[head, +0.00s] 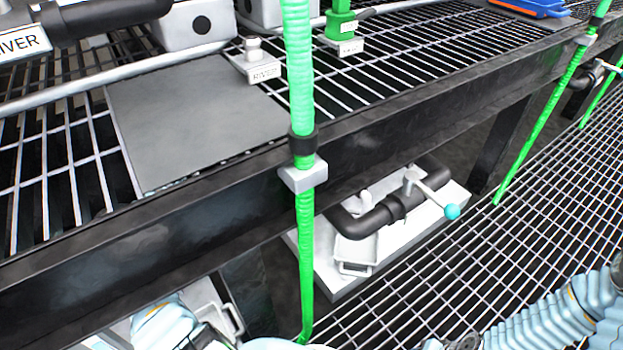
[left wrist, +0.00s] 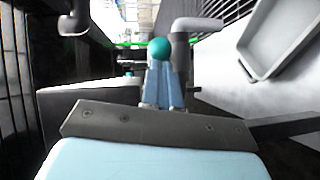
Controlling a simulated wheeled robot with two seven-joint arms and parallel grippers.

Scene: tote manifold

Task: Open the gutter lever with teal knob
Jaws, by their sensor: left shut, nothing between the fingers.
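In the head view a lever with a teal knob (head: 452,211) sticks out from a black pipe (head: 375,220) under the black beam. In the left wrist view a teal knob (left wrist: 159,48) shows at the tips of my left gripper (left wrist: 162,68). The gripper's pale blue fingers are shut with nothing between them. I cannot tell whether the tips touch the knob, or whether both views show the same knob. In the head view my left arm is at the bottom left, its fingertips not clearly seen. My right gripper is out of view.
The black beam (head: 160,240) and grating shelf stand over the pipe. A green hose (head: 305,230) hangs in front. A white slab (head: 325,280) lies under the pipe.

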